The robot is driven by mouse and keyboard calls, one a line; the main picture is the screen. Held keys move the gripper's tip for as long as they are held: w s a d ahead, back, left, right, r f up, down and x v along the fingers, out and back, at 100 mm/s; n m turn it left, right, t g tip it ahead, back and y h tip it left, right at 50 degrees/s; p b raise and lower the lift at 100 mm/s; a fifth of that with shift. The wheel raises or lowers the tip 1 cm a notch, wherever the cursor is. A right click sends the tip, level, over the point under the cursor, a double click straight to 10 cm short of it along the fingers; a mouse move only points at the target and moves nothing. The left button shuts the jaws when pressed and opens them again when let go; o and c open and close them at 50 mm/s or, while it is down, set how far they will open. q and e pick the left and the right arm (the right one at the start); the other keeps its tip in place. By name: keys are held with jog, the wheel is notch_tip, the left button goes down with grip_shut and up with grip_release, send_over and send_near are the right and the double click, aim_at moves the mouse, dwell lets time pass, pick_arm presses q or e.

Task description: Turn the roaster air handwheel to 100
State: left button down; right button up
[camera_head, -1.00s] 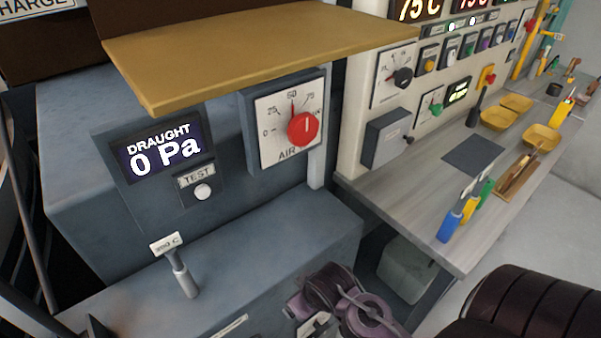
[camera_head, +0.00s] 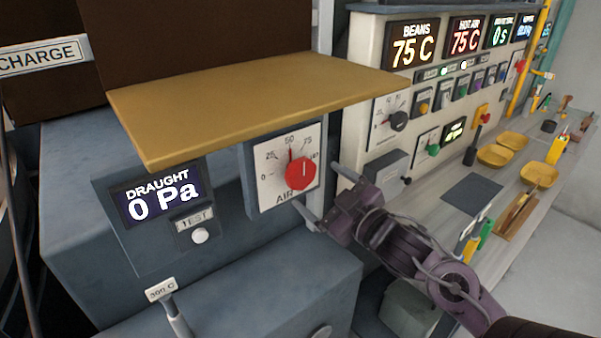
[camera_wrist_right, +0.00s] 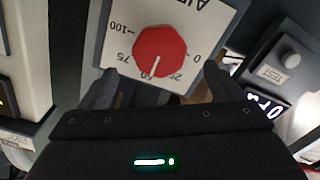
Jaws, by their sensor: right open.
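The red AIR handwheel (camera_head: 300,173) sits on a white dial plate (camera_head: 270,185) marked 0 to 100, and its pointer is near 50. In the right wrist view the red handwheel (camera_wrist_right: 160,52) lies beyond and between my fingers, with the scale upside down. My right gripper (camera_head: 322,193) is open, just to the right of the dial in the head view, one finger above the other. The fingers are apart from the knob and hold nothing. In the right wrist view my right gripper (camera_wrist_right: 155,88) shows its two spread fingers. My left gripper is not in view.
A yellow shelf (camera_head: 260,100) juts out above the dial. A DRAUGHT display (camera_head: 157,196) reads 0 Pa, with a TEST button (camera_head: 200,236) below. A grey box (camera_head: 384,172) and a workbench (camera_head: 440,212) with yellow trays (camera_head: 495,155) stand to the right.

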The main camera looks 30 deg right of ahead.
aim_at(304, 174)
jog(key=w+p, duration=0.1)
jog(key=w, duration=0.5)
jog(key=shift+a+r, duration=0.1)
jog(key=shift+w+a+p, duration=0.1)
jog(key=shift+w+p, duration=0.25)
jog(key=shift+w, duration=0.3)
jog(key=c, duration=1)
